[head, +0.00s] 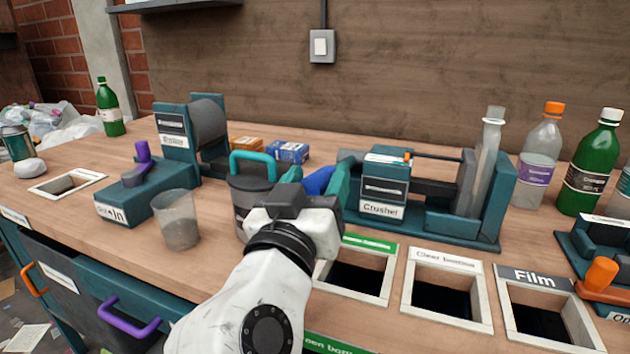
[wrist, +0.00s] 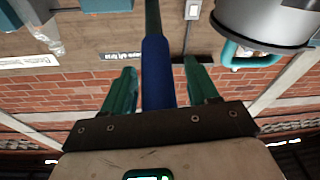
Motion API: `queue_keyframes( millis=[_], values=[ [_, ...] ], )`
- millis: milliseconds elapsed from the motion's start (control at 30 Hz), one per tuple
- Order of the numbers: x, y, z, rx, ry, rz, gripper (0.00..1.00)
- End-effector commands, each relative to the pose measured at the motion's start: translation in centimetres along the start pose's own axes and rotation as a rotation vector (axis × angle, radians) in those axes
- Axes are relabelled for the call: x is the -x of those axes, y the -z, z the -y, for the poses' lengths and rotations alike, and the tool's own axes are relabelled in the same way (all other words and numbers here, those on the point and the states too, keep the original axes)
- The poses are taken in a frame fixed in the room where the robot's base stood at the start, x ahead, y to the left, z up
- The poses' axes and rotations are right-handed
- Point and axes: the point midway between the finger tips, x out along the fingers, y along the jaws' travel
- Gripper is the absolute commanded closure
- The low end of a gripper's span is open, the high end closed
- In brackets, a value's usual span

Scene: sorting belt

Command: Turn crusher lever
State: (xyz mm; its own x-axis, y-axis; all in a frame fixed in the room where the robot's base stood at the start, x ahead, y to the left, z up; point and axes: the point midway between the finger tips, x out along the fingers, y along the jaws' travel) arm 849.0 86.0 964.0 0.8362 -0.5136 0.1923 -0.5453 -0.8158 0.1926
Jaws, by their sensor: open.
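The crusher (head: 384,185) is a teal machine with a labelled box, a rod and a clear tube (head: 487,155), at the centre right of the head view. Its lever has a blue grip (head: 318,180), partly hidden by my white wrist. In the wrist view the blue grip (wrist: 157,75) runs between the two teal fingers of my gripper (wrist: 159,78). The gripper is open, with a gap showing on both sides of the grip. In the head view, my gripper (head: 319,184) is at the crusher's left end.
A grey pot with a teal handle (head: 252,160) stands close left of my gripper. A cup (head: 178,225) stands further left. Open bins, clear bottles (head: 448,262) and film (head: 538,277), lie in front of the crusher. Bottles (head: 590,165) stand at the right.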

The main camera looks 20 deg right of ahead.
Motion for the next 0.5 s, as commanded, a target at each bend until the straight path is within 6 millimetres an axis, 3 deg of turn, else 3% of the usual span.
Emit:
queue_keyframes(
  millis=[167,500],
  values=[
    [1.1,0.1,0.1,0.0,0.002,-0.001,0.41],
    [7.3,0.0,0.1,0.002,0.004,0.0,0.41]
  ],
)
